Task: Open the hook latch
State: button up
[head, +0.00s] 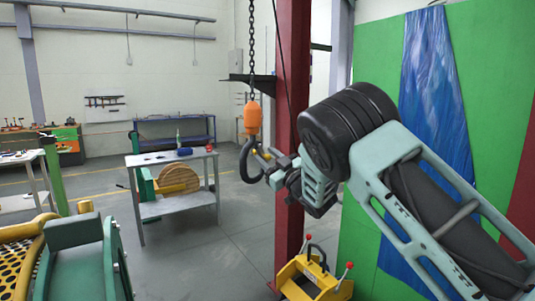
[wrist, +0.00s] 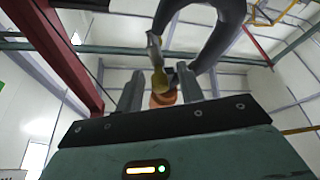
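The crane hook (head: 246,160) is a dark grey curve under an orange hook block (head: 253,118) hanging on a chain. A small yellowish latch (head: 263,154) shows at the hook's opening. In the wrist view the dark hook (wrist: 222,42) curves across the top, and the latch (wrist: 158,78) hangs down with its lower end between my fingers. The orange block (wrist: 163,99) shows behind it. My gripper (head: 274,168) is beside the hook, on its right. In the wrist view my gripper (wrist: 160,80) has its two fingers apart. Whether either finger touches the latch, I cannot tell.
A red column (head: 291,130) stands close behind my gripper. A yellow device with red-tipped levers (head: 315,278) is on the floor below. A grey worktable (head: 175,205) with a wooden reel stands to the left. A green panel (head: 385,90) is on the right.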

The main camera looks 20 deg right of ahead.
jog(key=shift+w, duration=0.1)
grip_shut()
jog(key=shift+n+b, duration=0.3)
jog(key=shift+b, duration=0.1)
jog(key=shift+w+d+n+g+y+b, duration=0.1)
jog(key=shift+d+n+g+y+b, duration=0.15)
jog(key=shift+n+g+y+b, duration=0.65)
jog(key=shift+w+d+r+n+g+b, duration=0.2)
jog(key=shift+r+n+g+b, duration=0.45)
jog(key=shift+n+b, duration=1.2)
jog(key=shift+s+d+r+n+g+b, duration=0.1)
jog(key=shift+d+r+n+g+b, duration=0.55)
jog(key=shift+n, duration=2.1)
jog(key=shift+w+a+r+n+g+b, duration=0.15)
jog(key=shift+r+n+g+b, duration=0.25)
jog(key=shift+n+g+b, duration=1.1)
jog(key=shift+n+t, duration=0.5)
jog(key=shift+n, duration=0.5)
